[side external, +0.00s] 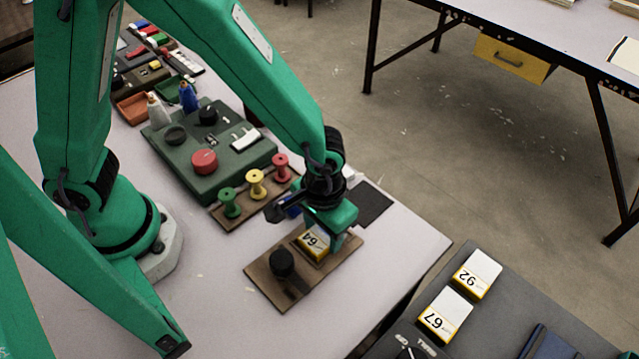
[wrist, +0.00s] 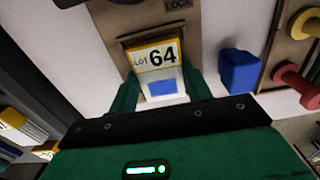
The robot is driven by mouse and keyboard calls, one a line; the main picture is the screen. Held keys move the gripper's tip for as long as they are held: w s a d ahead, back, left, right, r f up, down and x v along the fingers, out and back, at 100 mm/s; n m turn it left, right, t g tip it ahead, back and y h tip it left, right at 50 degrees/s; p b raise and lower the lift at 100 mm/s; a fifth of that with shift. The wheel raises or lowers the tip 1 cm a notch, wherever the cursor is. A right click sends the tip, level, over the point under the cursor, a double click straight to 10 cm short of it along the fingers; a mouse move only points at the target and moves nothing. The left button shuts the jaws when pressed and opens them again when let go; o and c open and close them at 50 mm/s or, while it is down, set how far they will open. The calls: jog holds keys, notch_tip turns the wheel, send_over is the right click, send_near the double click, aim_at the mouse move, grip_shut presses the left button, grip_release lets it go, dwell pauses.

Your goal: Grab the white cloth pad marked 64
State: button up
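The pad marked 64 (side external: 314,242) has a yellow and white label face and sits on a brown wooden board (side external: 262,270), beside a black knob. It also shows in the wrist view (wrist: 157,57), with "LOT 64" on a white label edged in yellow and a white part with a blue patch nearer to me. My gripper (side external: 330,235) is right over the pad, pointing down. In the wrist view, my two green fingers (wrist: 164,88) stand on either side of the pad's near part, close to its edges. I cannot tell whether they touch it.
Pads marked 92 (side external: 477,274) and 67 (side external: 445,314) lie on a dark surface at the lower right. Green, yellow and red spools (side external: 256,184) stand close behind the board. A blue block (wrist: 239,70) is just right of my fingers. The tabletop left of the board is clear.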

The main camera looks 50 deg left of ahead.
aim_at(324, 235)
jog(key=shift+c, duration=1.4)
jog(key=shift+r, duration=0.15)
jog(key=shift+r, duration=0.45)
notch_tip(324, 235, up, 3)
jog(key=shift+f, duration=0.1)
jog(key=s+d+r, duration=0.4)
jog(key=s+r, duration=0.3)
jog(key=s, duration=0.4)
